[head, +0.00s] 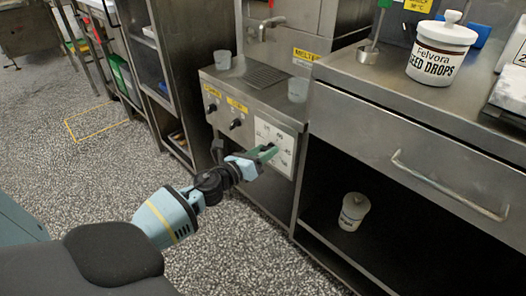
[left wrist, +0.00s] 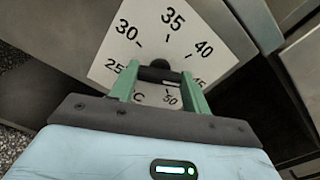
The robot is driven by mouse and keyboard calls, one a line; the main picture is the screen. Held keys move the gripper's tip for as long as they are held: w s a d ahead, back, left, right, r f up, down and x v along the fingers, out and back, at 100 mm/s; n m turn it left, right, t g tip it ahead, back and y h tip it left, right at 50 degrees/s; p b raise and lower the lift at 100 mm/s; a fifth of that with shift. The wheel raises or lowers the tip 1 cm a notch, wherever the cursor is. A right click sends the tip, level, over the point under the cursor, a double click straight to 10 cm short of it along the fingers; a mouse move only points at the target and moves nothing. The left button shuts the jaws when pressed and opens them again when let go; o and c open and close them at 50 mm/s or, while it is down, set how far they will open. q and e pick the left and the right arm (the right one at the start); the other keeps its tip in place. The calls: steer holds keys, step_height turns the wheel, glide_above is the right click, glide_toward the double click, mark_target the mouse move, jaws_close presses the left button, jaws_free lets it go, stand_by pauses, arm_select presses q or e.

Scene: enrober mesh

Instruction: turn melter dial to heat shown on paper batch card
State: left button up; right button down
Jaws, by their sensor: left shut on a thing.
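The melter dial has a white plate (head: 285,135) on the front of the steel melter unit. In the left wrist view its plate (left wrist: 185,40) shows 25, 30, 35, 40, 45 and 50 around a dark knob (left wrist: 160,68). My left gripper (head: 268,153) is at the plate, its green fingers on either side of the knob and shut on it. My right gripper is out of view.
Two black knobs (head: 236,124) with yellow labels sit left of the dial. Cups (head: 298,89) stand on the melter top. A white seed drops jar (head: 441,50) stands on the right counter. Another white jar (head: 353,211) is on the shelf below. Speckled floor lies open at left.

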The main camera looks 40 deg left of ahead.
arm_select(q)
steer(key=n+p, duration=0.1)
steer(key=n, duration=0.2)
steer(key=shift+n, duration=0.3)
steer(key=n+p, duration=0.1)
steer(key=n, duration=0.3)
steer(key=shift+n, duration=0.3)
steer(key=n+p, duration=0.1)
steer(key=n, duration=0.3)
steer(key=shift+p, duration=0.4)
steer(key=shift+f+n+p, duration=0.1)
steer(key=shift+n+p, duration=0.75)
steer(key=shift+n, duration=1.85)
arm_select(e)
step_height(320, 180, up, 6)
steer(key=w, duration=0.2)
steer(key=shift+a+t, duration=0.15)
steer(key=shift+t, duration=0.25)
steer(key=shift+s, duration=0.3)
arm_select(q)
steer(key=o, duration=1)
